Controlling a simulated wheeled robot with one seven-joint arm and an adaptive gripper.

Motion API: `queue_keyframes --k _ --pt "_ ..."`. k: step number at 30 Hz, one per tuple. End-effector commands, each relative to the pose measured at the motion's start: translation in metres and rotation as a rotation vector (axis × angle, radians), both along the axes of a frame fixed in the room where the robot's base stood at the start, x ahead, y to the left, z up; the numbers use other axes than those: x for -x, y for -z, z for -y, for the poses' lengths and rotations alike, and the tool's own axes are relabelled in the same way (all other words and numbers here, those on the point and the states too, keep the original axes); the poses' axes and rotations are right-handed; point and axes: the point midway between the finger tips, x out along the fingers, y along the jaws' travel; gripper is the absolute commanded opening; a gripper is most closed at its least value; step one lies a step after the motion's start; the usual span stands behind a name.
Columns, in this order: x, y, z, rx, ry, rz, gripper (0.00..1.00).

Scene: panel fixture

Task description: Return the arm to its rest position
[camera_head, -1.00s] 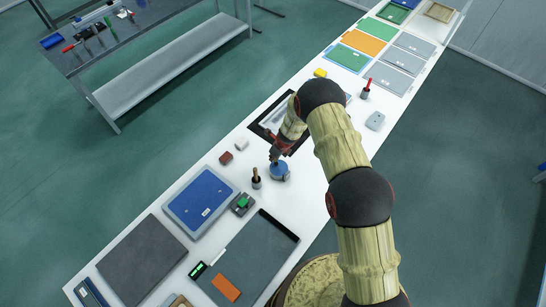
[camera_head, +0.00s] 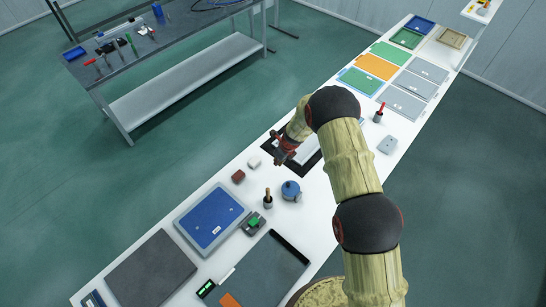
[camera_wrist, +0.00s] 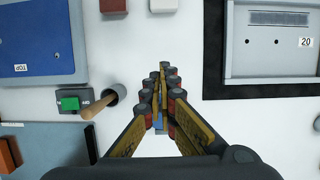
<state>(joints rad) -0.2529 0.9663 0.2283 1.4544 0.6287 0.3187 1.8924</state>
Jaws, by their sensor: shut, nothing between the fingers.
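My arm reaches out over the white bench from the lower right in the head view. My gripper (camera_head: 284,152) is above the bench, beside the dark-framed panel fixture (camera_head: 318,160), and touches nothing that I can see. In the wrist view its fingers (camera_wrist: 164,72) come together at the tips, shut and empty. A blue round object (camera_head: 291,190) stands on the bench below the gripper in the head view. In the wrist view the fingers mostly hide what lies behind them, with only a bit of blue showing.
A wooden-handled tool in a dark holder (camera_head: 268,199), a green-button box (camera_head: 253,223) and a blue panel (camera_head: 212,218) are near. A red-brown block (camera_head: 238,176) and a white block (camera_head: 254,163) lie left. A red-handled tool (camera_head: 379,113) stands farther along.

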Motion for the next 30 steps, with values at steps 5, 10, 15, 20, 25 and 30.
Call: queue_keyframes --k 5,10,15,20,25,30 --pt "-0.01 -0.014 -0.015 0.0 -0.002 0.0 0.0" --pt "-0.014 -0.019 -0.019 0.001 0.0 -0.002 0.0" --pt "-0.014 -0.02 -0.019 0.006 -0.034 0.007 0.0" --pt "-0.005 -0.018 -0.02 0.038 -0.247 0.026 0.0" --pt "0.048 0.0 -0.008 0.081 -0.609 -0.018 0.0" --pt "0.093 -0.021 0.006 0.092 -0.957 -0.031 0.0"
